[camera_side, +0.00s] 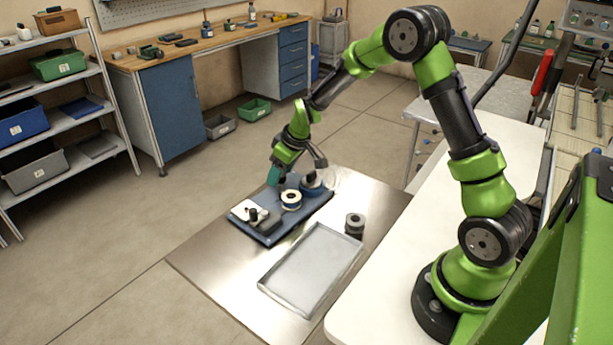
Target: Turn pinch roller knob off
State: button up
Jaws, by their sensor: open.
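The tape deck (268,238) is a blue plate lying on a metal table. At its left end is a pale block (240,208) with a small dark upright knob (253,213). I cannot tell whether this is the pinch roller knob, or how it is set. A white-rimmed reel (291,200) sits at the deck's middle, and a dark blue reel (312,186) sits at its far right end. My gripper (298,173) is open above the far side of the deck, near the two reels. It appears empty. Its fingers partly hide the deck's far edge.
An empty grey tray (345,272) lies in front of the deck. A dark reel (355,221) stands on the metal table (215,262) right of the deck. The table's left front part is clear. A white bench (400,262) borders it on the right.

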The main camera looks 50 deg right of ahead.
jog(key=c, duration=1)
jog(key=shift+c, duration=0.2)
jog(key=shift+a+m, duration=0.1)
jog(key=shift+m, duration=0.2)
jog(key=m+h, duration=0.2)
jog(key=m, duration=0.2)
jog(key=shift+a+m, duration=0.1)
jog(key=shift+m, duration=0.3)
jog(key=m+h, duration=0.1)
jog(key=m, duration=0.1)
jog(key=m+g, duration=0.1)
jog(key=m, duration=0.2)
jog(key=shift+m+g+h, duration=0.3)
jog(key=shift+h, duration=0.1)
jog(key=o, duration=1)
jog(key=shift+o, duration=0.2)
